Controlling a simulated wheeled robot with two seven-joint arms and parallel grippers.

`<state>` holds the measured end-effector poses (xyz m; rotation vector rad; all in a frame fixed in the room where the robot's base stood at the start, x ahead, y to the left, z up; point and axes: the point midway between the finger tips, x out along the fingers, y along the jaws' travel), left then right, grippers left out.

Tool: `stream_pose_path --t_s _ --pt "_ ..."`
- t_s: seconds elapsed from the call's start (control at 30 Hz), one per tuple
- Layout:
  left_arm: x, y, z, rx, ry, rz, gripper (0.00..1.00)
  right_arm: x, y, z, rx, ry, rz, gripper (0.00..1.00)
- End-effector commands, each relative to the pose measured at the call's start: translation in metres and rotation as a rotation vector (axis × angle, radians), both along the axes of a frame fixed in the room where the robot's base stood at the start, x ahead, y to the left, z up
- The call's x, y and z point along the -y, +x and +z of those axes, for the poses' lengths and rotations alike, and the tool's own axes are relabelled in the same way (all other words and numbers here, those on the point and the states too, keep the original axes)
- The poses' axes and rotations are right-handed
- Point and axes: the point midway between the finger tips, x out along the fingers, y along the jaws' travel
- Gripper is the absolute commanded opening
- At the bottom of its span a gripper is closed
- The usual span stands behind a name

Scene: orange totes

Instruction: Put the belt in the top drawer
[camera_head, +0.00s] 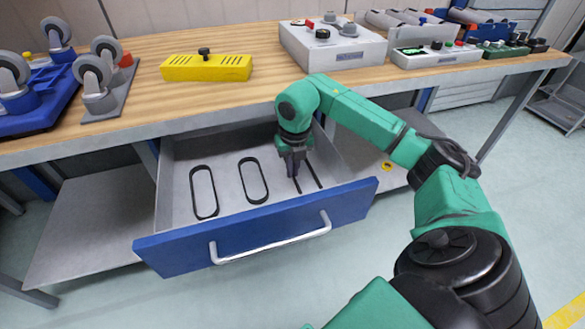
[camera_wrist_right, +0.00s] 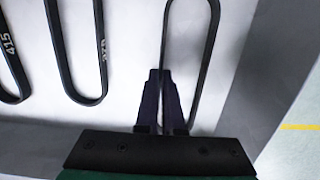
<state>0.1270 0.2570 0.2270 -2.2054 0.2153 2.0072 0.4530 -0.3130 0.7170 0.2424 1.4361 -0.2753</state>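The blue-fronted top drawer (camera_head: 250,238) under the workbench is pulled open. Three black belt loops are inside it: a left one (camera_head: 204,192), a middle one (camera_head: 252,180) and a right one (camera_head: 314,176). My right gripper (camera_head: 294,172) points down into the drawer at the right belt. In the right wrist view, its fingers (camera_wrist_right: 162,85) are close together, with the left strand of the right belt (camera_wrist_right: 216,60) running between their tips. The fingers hide part of that strand. Whether this belt touches the drawer floor is unclear. My left gripper is out of view.
The wooden workbench (camera_head: 150,70) overhangs the drawer. On it are a yellow box (camera_head: 206,68), grey control boxes (camera_head: 333,45) and caster wheels (camera_head: 95,85). A grey lower shelf (camera_head: 90,225) lies at left. The floor in front is clear.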

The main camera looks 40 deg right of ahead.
Motion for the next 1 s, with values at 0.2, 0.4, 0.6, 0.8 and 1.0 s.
stream_pose_path --t_s 0.2,0.4,0.6,0.8,1.0 --pt "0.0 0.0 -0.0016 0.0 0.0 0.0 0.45 0.0 0.0 -0.0027 0.0 0.0 0.0 0.0" --pt "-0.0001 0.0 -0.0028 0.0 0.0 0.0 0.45 0.0001 0.0 -0.0052 0.0 0.0 0.0 0.0" --pt "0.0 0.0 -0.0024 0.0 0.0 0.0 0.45 0.0 0.0 -0.0047 0.0 0.0 0.0 0.4" --pt "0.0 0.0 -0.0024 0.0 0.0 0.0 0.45 0.0 0.0 -0.0047 0.0 0.0 0.0 0.4" --pt "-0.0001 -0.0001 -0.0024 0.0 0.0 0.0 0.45 0.0 0.0 -0.0047 0.0 0.0 0.0 0.4"
